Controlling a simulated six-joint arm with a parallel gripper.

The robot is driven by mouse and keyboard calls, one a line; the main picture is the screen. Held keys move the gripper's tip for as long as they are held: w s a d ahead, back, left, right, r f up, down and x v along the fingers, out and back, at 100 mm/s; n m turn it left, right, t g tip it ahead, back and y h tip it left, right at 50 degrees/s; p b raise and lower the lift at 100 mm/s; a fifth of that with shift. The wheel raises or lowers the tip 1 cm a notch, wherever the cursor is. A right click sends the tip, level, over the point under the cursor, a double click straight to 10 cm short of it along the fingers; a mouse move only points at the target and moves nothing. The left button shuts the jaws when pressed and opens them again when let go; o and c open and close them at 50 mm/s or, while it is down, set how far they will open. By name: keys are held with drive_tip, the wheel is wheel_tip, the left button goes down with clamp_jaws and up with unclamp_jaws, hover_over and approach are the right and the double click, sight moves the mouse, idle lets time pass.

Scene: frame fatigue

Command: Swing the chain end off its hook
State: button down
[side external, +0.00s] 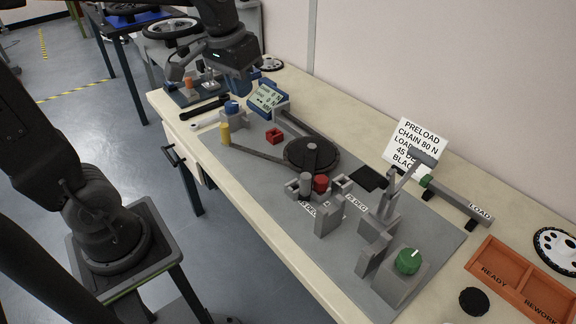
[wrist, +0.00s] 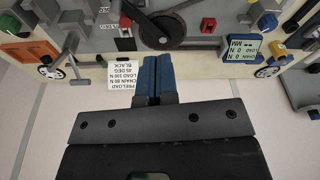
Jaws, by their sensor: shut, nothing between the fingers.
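My gripper (side external: 238,86) is shut and empty, high over the back left of the bench in the side view. Its blue fingers (wrist: 157,62) lie together in the wrist view, apart from everything. A black round chainring (side external: 312,153) sits mid-mat; it also shows in the wrist view (wrist: 162,30). A thin dark chain (side external: 259,151) runs from it toward a yellow post (side external: 225,134). A grey bar or chain run (side external: 303,127) goes from the chainring toward the display unit (side external: 268,97). The chain end and its hook are too small to tell apart.
A red block (side external: 275,136) lies near the chain. Grey fixtures with a red-capped post (side external: 321,184) and a green knob (side external: 408,261) stand to the right. A preload card (side external: 416,146) stands behind. An orange tray (side external: 524,283) is at far right. The mat's front left is clear.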

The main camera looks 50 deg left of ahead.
drive_tip(key=s+d+f+m+t, duration=0.25)
drive_tip(key=s+d, duration=0.25)
drive_tip(key=s, duration=0.6)
drive_tip(key=w+a+r+n+g, duration=0.2)
drive_tip(key=w+a+r, duration=0.3)
drive_tip(key=w, duration=0.5)
drive_tip(key=w+a+f+n+g+h, duration=0.1)
drive_tip(key=w+a+f+n+g, duration=0.15)
drive_tip(key=w+a, duration=0.55)
drive_tip(key=w+a+f+n+g, duration=0.2)
drive_tip(key=w+a+f, duration=0.3)
drive_tip(key=a, duration=0.6)
drive_tip(key=w+a+f+n+g+h, duration=0.1)
drive_tip(key=w+a+f+g+h, duration=0.1)
drive_tip(key=a+f, duration=0.55)
drive_tip(key=s+d+f, duration=0.3)
drive_tip(key=s+f, duration=0.3)
drive_tip(key=f, duration=0.2)
drive_tip(key=shift+s+f, duration=0.2)
drive_tip(key=shift+s, duration=0.05)
drive_tip(key=shift+s, duration=0.1)
